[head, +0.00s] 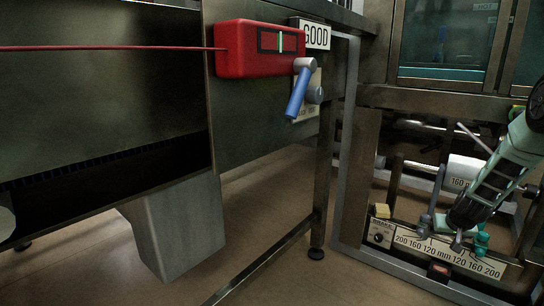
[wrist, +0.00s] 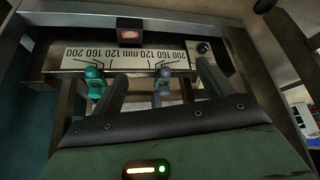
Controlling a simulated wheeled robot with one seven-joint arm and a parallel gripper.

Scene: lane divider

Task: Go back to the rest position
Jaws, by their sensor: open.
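My gripper (head: 445,230) hangs at the lower right of the head view, pointing down at a lane-divider scale plate (head: 447,252). In the wrist view its two dark fingers stand apart, so my gripper (wrist: 161,78) is open. A grey-blue slider (wrist: 162,86) appears between the fingers there; whether they touch it is unclear. A teal slider (wrist: 95,82) sits left of the fingers in that view, and also shows right of my gripper in the head view (head: 481,242). The scale plate also shows in the wrist view (wrist: 130,57), with its numbers upside down.
A dial (head: 380,234) sits at the scale's left end. A metal frame post (head: 350,160) stands left of it. Open floor (head: 275,215) lies between.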

